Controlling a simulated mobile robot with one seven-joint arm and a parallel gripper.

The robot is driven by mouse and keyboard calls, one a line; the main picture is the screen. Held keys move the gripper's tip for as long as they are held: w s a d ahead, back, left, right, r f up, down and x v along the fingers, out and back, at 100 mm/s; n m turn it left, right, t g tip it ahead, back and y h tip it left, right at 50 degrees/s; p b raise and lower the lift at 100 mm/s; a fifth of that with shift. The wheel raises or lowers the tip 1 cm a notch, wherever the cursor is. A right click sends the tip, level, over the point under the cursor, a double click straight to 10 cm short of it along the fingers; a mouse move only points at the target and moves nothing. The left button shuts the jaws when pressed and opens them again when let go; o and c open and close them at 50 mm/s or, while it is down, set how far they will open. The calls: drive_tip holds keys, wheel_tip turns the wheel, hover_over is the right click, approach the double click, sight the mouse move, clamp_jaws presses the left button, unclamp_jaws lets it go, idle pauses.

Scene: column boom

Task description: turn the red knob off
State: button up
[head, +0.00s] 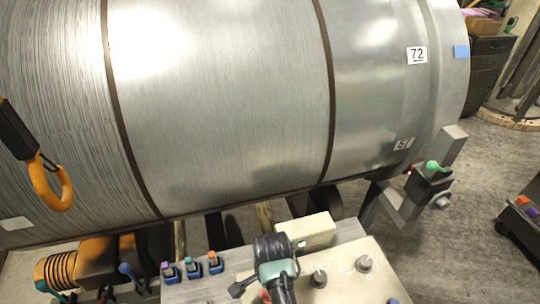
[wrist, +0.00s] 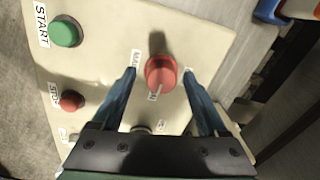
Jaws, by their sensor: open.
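In the wrist view the red knob (wrist: 161,70) sits on a cream control panel (wrist: 105,60), with a pale pointer line running down and slightly left. Small labels surround it, partly covered and hard to read. My gripper (wrist: 159,74) is open, its two blue fingers either side of the knob in the picture, with visible gaps on both sides. I cannot tell how far the fingertips are above the panel. In the head view my wrist hangs over the panel (head: 385,280) and hides the fingers; a bit of red (head: 265,296) shows beside it, not clearly identifiable.
A green START button (wrist: 66,32) and a red STOP button (wrist: 71,101) lie left of the knob. Dark knobs (head: 319,278) stand on the panel. Three coloured switches (head: 190,268) are left of it. A large metal drum (head: 220,90) fills the area behind.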

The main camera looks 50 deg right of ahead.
drive_tip(key=shift+f, duration=0.1)
clamp_jaws()
idle(0.4)
